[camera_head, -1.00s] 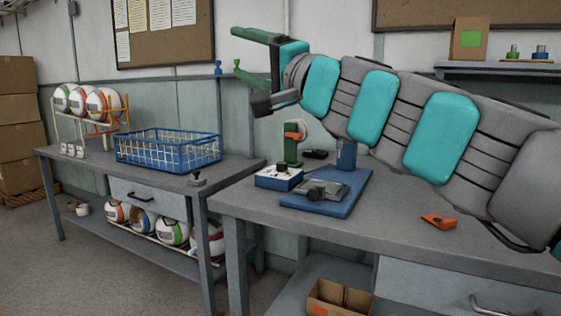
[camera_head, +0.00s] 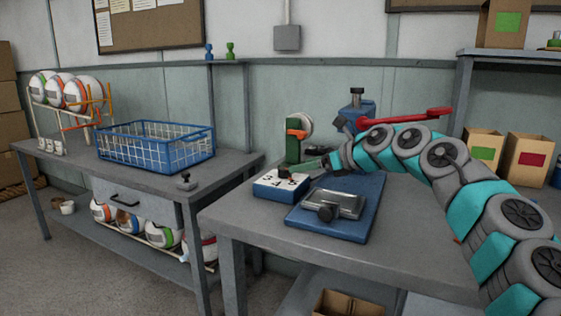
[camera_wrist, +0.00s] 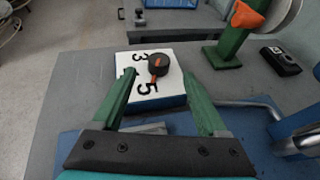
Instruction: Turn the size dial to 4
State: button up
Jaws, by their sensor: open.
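The size dial is a black round knob (camera_wrist: 158,63) with an orange pointer line, on the white top of a blue box (camera_wrist: 172,93). Printed digits 3 and 5 are readable in the wrist view; another digit between them is partly hidden by my left finger. The pointer line runs from the knob down toward the 5. My gripper (camera_wrist: 159,73) is open and empty, with its green fingers on either side of the knob and a gap to it on each side. In the head view my gripper (camera_head: 312,164) is at the right of the blue box (camera_head: 276,190).
A blue press base (camera_head: 350,228) with a grey clamp is right of the dial box. A green stand (camera_head: 293,150) with an orange part is behind. A dark small device (camera_wrist: 280,60) lies beyond on the bench. A red lever (camera_head: 410,117) rises behind my arm.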

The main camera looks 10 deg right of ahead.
aim_at(286, 168)
jog(key=shift+w+a+f, duration=0.2)
jog(key=shift+w+a, duration=0.15)
jog(key=shift+w, duration=0.05)
jog(key=shift+p+x, duration=0.5)
jog(key=shift+x, duration=2.9)
grip_shut()
